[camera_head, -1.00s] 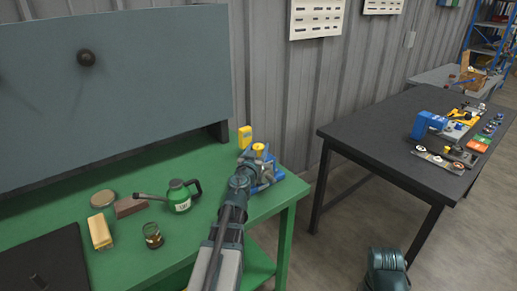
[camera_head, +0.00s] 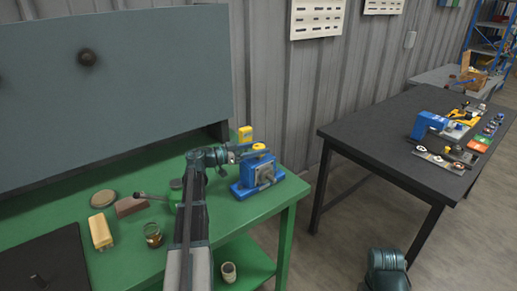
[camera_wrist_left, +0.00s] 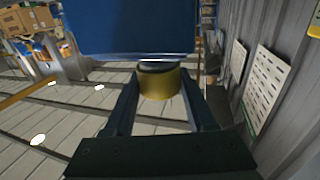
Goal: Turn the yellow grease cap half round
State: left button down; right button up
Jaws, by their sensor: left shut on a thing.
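The yellow grease cap (camera_head: 259,147) sits on top of the blue stand (camera_head: 243,190) near the right end of the green bench. My left gripper (camera_head: 248,153) comes at the cap from the left, level with it, and is shut on it. In the left wrist view the yellow cap (camera_wrist_left: 158,83) is between the two fingers (camera_wrist_left: 160,98), and the stand's blue body (camera_wrist_left: 130,30) fills the top of the picture. The fingers hide part of the cap in the head view. My right gripper is out of view.
A yellow device (camera_head: 245,135) stands just behind the blue stand. A green oil can (camera_head: 174,196), partly behind my left arm, a glass jar (camera_head: 153,235), a brown block (camera_head: 131,206) and a yellow block (camera_head: 100,231) are to the left. A black table (camera_head: 375,125) with parts stands right.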

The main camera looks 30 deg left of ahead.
pick_arm(q)
jog(key=m+g+h, duration=0.4)
jog(key=g, duration=0.1)
jog(key=shift+w+a+h, duration=0.2)
jog(key=shift+w+h, duration=0.05)
jog(key=shift+h, duration=0.05)
jog(key=shift+s+d+m+g+h, duration=0.15)
jog(key=shift+m+g+h, duration=0.75)
jog(key=shift+m+g, duration=1)
jog(key=shift+s+d+g, duration=0.1)
jog(key=shift+g, duration=0.4)
jog(key=shift+c, duration=1.1)
grip_release()
